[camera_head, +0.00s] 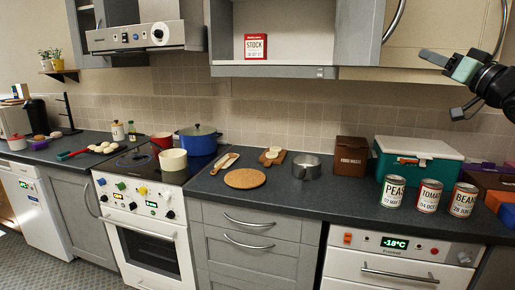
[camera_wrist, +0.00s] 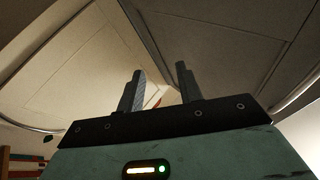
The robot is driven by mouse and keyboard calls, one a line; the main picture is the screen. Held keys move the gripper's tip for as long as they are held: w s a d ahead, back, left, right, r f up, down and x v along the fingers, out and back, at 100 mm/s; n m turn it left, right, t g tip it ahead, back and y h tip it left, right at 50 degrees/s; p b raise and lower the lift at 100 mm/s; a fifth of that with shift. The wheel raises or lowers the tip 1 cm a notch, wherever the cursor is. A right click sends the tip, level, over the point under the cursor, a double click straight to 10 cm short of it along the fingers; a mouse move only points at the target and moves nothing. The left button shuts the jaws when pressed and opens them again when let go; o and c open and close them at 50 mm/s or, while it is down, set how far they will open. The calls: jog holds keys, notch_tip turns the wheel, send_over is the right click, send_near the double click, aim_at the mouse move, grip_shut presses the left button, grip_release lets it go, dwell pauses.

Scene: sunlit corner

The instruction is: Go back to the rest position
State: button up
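My gripper (camera_head: 440,84) is raised at the upper right of the head view, in front of the beige upper cabinet and well above the counter. In the wrist view its two dark fingers (camera_wrist: 160,90) stand apart with nothing between them. The cabinet doors (camera_wrist: 215,50) fill the space beyond the fingertips. My dark arm comes in from the right edge of the head view.
Below my gripper, tins (camera_head: 429,195), a teal cooler box (camera_head: 415,170) and a brown box (camera_head: 351,157) stand on the dark counter (camera_head: 300,205). An open cabinet holds a red and white box (camera_head: 256,46). Pots (camera_head: 198,140) stand on the stove.

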notch_tip(320, 180, down, 10)
jog(key=m+g+h, duration=0.2)
jog(key=m+h, duration=0.1)
jog(key=h, duration=0.3)
jog(key=s+a+f+g+h, duration=0.1)
jog(key=s+a+f+g, duration=0.2)
jog(key=s+f+g, duration=0.6)
jog(key=s+a+f+g+h, duration=0.2)
jog(key=s+a+f+g, duration=0.3)
jog(key=f, duration=0.8)
jog(key=s+a+f+g, duration=0.15)
jog(key=s+f, duration=0.35)
jog(key=s, duration=0.5)
jog(key=s+a+r+n+g, duration=0.1)
jog(key=s+a+n, duration=0.3)
jog(key=a, duration=0.5)
jog(key=s+a+r+n+g+y, duration=0.1)
jog(key=s+a+n, duration=0.3)
jog(key=s+a, duration=0.5)
jog(key=shift+s+a+r+g, duration=0.2)
jog(key=shift+g, duration=0.15)
